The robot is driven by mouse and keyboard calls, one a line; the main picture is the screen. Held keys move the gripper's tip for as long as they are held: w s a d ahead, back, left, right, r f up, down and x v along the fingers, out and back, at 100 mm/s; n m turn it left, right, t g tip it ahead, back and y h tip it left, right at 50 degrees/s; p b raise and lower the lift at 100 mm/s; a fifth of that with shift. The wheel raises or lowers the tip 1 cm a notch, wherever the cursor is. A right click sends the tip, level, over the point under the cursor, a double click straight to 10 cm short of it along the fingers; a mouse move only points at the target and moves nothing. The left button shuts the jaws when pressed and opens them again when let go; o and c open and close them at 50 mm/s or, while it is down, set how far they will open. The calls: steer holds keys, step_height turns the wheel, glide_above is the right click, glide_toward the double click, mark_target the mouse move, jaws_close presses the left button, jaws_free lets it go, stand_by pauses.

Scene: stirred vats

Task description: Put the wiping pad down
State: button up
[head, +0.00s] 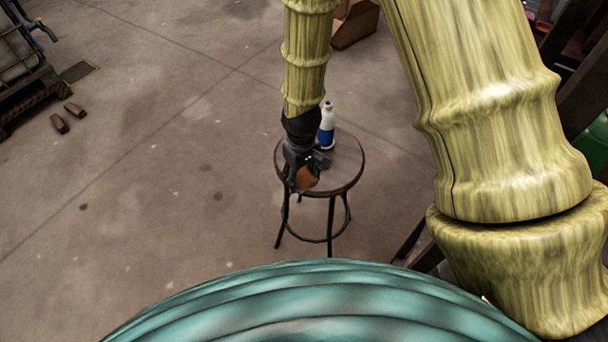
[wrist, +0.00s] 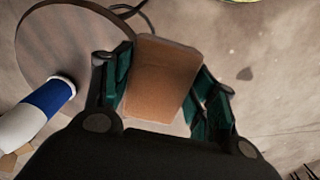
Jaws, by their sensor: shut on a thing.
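The wiping pad (wrist: 160,80) is an orange-brown block with rounded corners. My gripper (wrist: 160,92) is shut on it, with a dark green finger at each side. In the head view the pad (head: 307,178) shows below my gripper (head: 303,172), in front of the left part of a round stool (head: 345,180). In the wrist view the pad lies to the right of the stool's top (wrist: 62,45), over or beyond its edge. I cannot tell its height above the seat.
A white and blue bottle (head: 326,128) stands on the stool, close to my gripper; it also shows in the wrist view (wrist: 35,112). Two brown blocks (head: 66,117) lie on the floor at left, by a dark-framed rack (head: 25,75). The floor left of the stool is clear.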

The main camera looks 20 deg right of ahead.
steer(key=s+a+f+n+b, duration=0.3)
steer(key=s+f+n+b, duration=0.1)
steer(key=f+b, duration=0.2)
steer(key=w+d+p, duration=0.1)
steer(key=w+d, duration=0.1)
steer(key=w, duration=0.2)
steer(key=w+d+f+p, duration=0.1)
steer(key=w+d, duration=0.2)
steer(key=w, duration=0.2)
steer(key=w+d+p, duration=0.1)
steer(key=w+d, duration=0.1)
steer(key=w, duration=0.2)
steer(key=shift+w+d+f, duration=0.2)
steer(key=shift+w+f, duration=0.15)
steer(key=shift+f, duration=0.05)
steer(key=shift+f+p, duration=0.5)
steer(key=shift+f, duration=1.3)
steer(key=shift+f, duration=0.25)
steer(key=o, duration=1.1)
steer(key=shift+w, duration=0.1)
steer(key=shift+c, duration=0.2)
step_height(320, 180, up, 12)
steer(key=b, duration=0.1)
steer(key=shift+r+b, duration=0.25)
steer(key=shift+b, duration=0.1)
